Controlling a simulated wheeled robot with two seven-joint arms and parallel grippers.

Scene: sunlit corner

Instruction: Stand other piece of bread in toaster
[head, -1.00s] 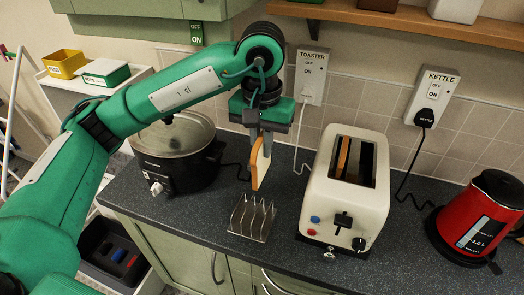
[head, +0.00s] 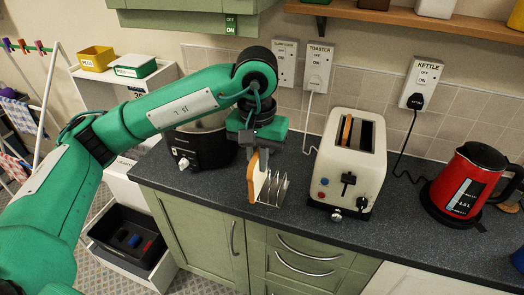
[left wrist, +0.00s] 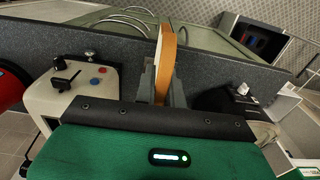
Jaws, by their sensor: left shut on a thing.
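My left gripper (head: 258,153) is shut on a slice of bread (head: 254,178), which hangs upright from the fingers with its brown crust showing. In the head view the slice overlaps the left part of the metal toast rack (head: 276,190); I cannot tell whether they touch. The left wrist view also shows the bread (left wrist: 165,62) between the fingers. The cream toaster (head: 328,170) stands to the right of the gripper. One slice (head: 346,130) stands in its left slot, and the right slot looks dark and empty. My right gripper is not in view.
A black slow cooker (head: 198,148) stands behind and left of the gripper. A red kettle (head: 466,182) is right of the toaster. Wall sockets (head: 318,68) with cords are behind. The counter's front edge runs close to the rack.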

